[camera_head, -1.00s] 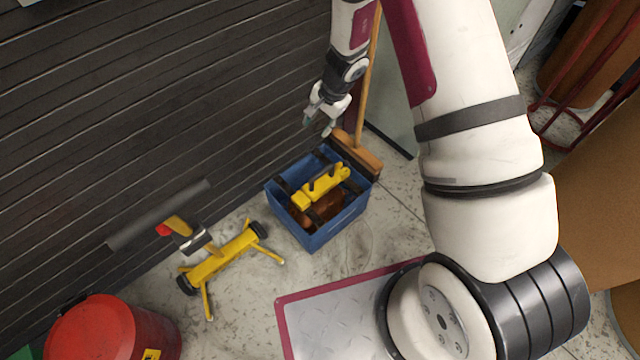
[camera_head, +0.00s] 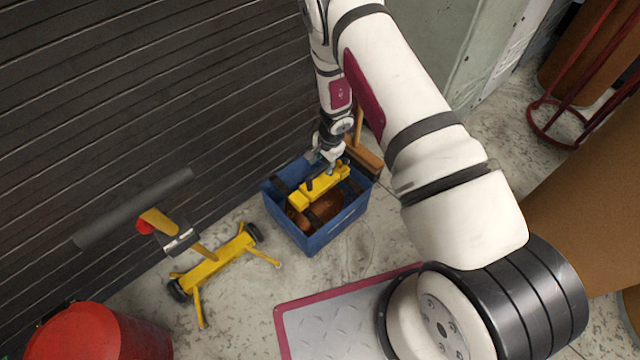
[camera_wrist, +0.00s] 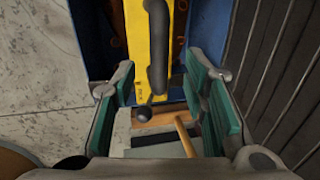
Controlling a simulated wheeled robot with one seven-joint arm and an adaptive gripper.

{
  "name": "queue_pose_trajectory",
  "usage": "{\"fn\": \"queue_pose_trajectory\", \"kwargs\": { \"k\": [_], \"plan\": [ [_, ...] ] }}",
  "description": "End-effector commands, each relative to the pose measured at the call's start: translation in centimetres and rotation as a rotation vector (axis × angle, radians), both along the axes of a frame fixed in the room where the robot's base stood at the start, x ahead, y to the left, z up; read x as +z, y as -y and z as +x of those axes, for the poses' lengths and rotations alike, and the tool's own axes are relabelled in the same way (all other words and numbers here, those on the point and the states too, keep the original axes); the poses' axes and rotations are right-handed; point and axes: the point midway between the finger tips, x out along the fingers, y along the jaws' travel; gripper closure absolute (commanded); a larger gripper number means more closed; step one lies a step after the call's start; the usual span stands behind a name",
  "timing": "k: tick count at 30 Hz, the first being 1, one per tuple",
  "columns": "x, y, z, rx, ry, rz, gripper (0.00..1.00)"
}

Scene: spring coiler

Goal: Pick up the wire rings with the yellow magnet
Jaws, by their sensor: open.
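The yellow magnet (camera_head: 318,187) lies across a blue crate (camera_head: 325,237), with a dark handle on top. In the wrist view the magnet (camera_wrist: 136,68) and its black bar handle (camera_wrist: 156,50) show between the fingers, with a dark round knob near the handle's lower end. My gripper (camera_head: 327,158) is above the magnet's far end. In the wrist view my gripper (camera_wrist: 163,85) is open, with green pads on either side of the handle and nothing held. Reddish-brown material (camera_head: 328,208) lies in the crate beside the magnet; separate wire rings cannot be made out.
A broom head (camera_head: 364,155) stands behind the crate, close to my gripper. A dark slatted wall (camera_head: 150,110) is at the left. A yellow wheeled stand (camera_head: 215,262) and a red drum (camera_head: 95,335) are at the lower left. Bare floor lies before the crate.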

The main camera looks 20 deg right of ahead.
Motion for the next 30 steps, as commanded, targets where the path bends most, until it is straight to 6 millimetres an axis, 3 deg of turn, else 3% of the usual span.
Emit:
{"fn": "queue_pose_trajectory", "kwargs": {
  "k": [5,13,21,26,27,30],
  "plan": [
    [-1.3,-0.1,0.1,0.002,-0.002,-0.001,0.60],
    [-4.9,-0.5,0.6,0.002,-0.001,-0.001,0.60],
    [-5.1,-0.6,0.8,0.000,0.001,0.000,0.60],
    [-5.1,-0.6,0.8,0.000,0.000,0.000,0.96],
    [-5.1,-0.6,0.8,0.000,0.000,0.000,1.00],
    [-5.1,-0.6,0.8,0.000,0.000,0.000,1.00]
  ]
}}
